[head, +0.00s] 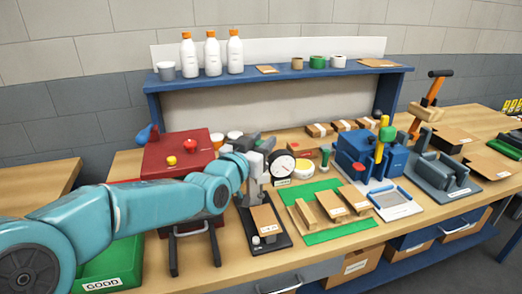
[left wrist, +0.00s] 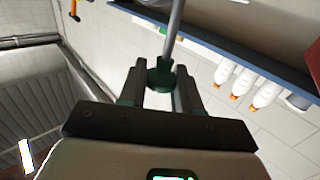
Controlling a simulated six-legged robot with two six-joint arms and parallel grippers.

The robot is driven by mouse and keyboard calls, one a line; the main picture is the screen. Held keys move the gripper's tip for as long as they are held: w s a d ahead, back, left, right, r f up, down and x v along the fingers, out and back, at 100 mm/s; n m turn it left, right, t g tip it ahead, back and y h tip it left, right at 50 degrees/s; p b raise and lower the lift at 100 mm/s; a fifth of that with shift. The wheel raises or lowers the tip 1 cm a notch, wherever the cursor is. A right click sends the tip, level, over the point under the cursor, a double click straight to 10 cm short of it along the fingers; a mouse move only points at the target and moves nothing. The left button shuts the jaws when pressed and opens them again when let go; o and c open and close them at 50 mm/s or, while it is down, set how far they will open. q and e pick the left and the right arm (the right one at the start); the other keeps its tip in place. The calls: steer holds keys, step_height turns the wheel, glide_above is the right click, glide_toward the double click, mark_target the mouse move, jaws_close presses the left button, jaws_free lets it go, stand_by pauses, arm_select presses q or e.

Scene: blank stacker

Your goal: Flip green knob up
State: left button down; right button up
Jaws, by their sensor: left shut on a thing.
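In the left wrist view a dark green knob (left wrist: 160,76) sits on the end of a grey rod (left wrist: 174,30), between the fingers of my left gripper (left wrist: 160,88). The fingers are shut on the knob. In the head view my left gripper (head: 260,150) is at the top of a small press stand (head: 254,184), just left of a round dial gauge (head: 283,165); the held knob cannot be made out there. Another green-topped handle (head: 325,153) stands right of the gauge, apart from my gripper. My right gripper is not in view.
A red box (head: 165,150) stands behind my left arm. A green mat (head: 328,232) with wooden blocks lies right of the press. A blue machine (head: 370,158) with a yellow lever and a grey fixture (head: 442,172) stand farther right. A blue shelf (head: 290,74) with bottles is behind.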

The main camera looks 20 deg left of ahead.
arm_select(q)
steer(key=c, duration=0.9)
jaws_free()
steer(key=shift+r, duration=0.4)
steer(key=shift+o, duration=0.2)
steer(key=shift+f, duration=0.1)
steer(key=shift+s+a+f, duration=0.1)
steer(key=shift+s, duration=0.1)
steer(key=s+a+b, duration=0.3)
steer(key=s, duration=1.2)
steer(key=shift+s+b, duration=0.35)
steer(key=shift+b, duration=0.05)
steer(key=shift+s, duration=0.1)
